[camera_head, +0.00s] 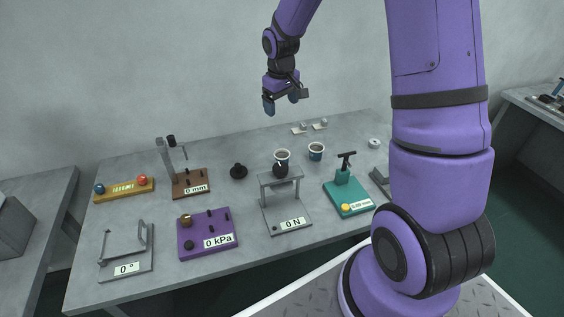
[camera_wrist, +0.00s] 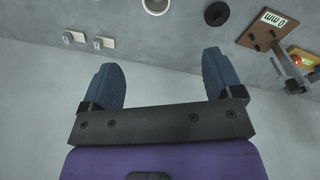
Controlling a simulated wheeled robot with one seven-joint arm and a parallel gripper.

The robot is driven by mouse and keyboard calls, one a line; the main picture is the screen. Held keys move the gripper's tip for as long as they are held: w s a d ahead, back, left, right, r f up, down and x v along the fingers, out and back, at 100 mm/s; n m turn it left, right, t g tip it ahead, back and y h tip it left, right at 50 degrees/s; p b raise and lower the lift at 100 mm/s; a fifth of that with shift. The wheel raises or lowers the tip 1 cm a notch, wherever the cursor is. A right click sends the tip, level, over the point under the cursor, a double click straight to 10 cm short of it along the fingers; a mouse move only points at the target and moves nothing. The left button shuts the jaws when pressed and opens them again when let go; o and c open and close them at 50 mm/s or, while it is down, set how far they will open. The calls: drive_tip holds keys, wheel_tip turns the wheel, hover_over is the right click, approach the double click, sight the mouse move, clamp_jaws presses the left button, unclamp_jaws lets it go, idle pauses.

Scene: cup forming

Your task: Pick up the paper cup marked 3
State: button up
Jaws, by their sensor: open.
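Two paper cups with pale rims and dark insides stand upright on the grey table in the head view: a left cup (camera_head: 282,154) behind the grey 0 N stand, and a right cup (camera_head: 316,152) beside it. I cannot read a number on either, so I cannot tell which is marked 3. In the wrist view one cup (camera_wrist: 155,5) shows at the top edge, partly cut off. My gripper (camera_head: 281,102) is open and empty, well above the table's back part. Its two blue fingers, seen in the wrist view (camera_wrist: 163,63), are wide apart with nothing between them.
The 0 N stand (camera_head: 290,221), a green device with a pump handle (camera_head: 349,196), a purple 0 kPa block (camera_head: 207,234) and a brown 0 mm gauge (camera_head: 190,183) stand on the table. A black knob-like piece (camera_head: 238,171) is left of the cups. Small plates (camera_head: 309,127) lie behind.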

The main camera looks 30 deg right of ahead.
drive_tip(key=w+d+f+g, duration=0.1)
drive_tip(key=w+d+f, duration=0.15)
drive_tip(key=f, duration=0.95)
hover_over(282, 154)
drive_tip(key=s+a, duration=0.2)
wheel_tip(282, 154, down, 6)
drive_tip(key=shift+y, duration=0.4)
drive_tip(key=shift+d+f, duration=0.25)
drive_tip(key=shift+f, duration=1.05)
drive_tip(key=shift+d+f, duration=0.2)
drive_tip(key=shift+f, duration=1.05)
drive_tip(key=shift+c, duration=0.5)
drive_tip(key=c, duration=1)
drive_tip(key=shift+o, duration=0.2)
drive_tip(key=shift+r, duration=0.1)
